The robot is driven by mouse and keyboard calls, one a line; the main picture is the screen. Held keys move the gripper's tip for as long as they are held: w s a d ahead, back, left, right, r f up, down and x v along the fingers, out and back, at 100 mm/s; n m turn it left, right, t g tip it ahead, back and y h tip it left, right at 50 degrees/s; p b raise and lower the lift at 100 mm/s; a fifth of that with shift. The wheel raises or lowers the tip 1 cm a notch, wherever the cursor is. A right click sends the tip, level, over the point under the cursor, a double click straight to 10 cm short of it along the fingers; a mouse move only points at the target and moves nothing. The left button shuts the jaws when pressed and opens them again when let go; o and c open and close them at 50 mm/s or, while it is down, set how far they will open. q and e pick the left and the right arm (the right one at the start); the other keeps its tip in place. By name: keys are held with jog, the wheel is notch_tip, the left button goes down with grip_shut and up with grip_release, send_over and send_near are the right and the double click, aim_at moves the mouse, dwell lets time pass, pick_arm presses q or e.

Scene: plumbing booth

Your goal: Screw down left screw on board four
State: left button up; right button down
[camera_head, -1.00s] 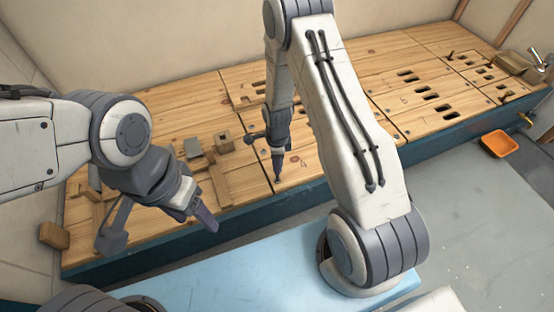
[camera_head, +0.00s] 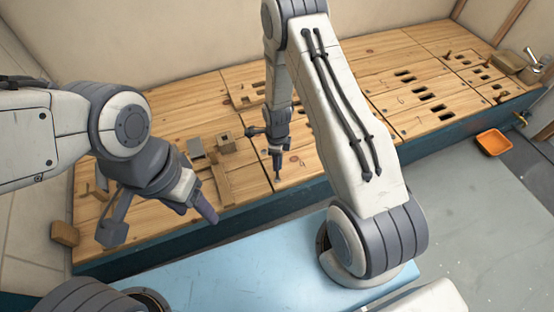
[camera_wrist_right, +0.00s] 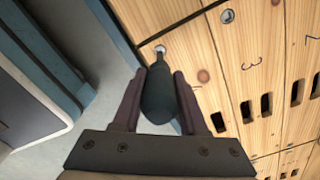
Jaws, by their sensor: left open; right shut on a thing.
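My right gripper (camera_wrist_right: 160,95) is shut on a dark screwdriver (camera_wrist_right: 160,95) and points it down at the front edge of a wooden board. Its tip meets or nearly meets a round screw head (camera_wrist_right: 160,48); I cannot tell whether it is seated. In the head view the right gripper (camera_head: 277,152) and tool stand upright over the board (camera_head: 310,172). I cannot read a number four; a "3" is marked on the wood in the wrist view.
Wooden blocks (camera_head: 225,141) lie on the bench left of the tool. Slotted boards (camera_head: 435,112) fill the right side. An orange tray (camera_head: 494,142) is at the right, beyond the bench front. My right arm covers part of the bench middle.

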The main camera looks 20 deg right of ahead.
notch_tip(320, 180, up, 6)
jog(key=p, duration=0.4)
jog(key=shift+p, duration=0.35)
jog(key=shift+f, duration=0.1)
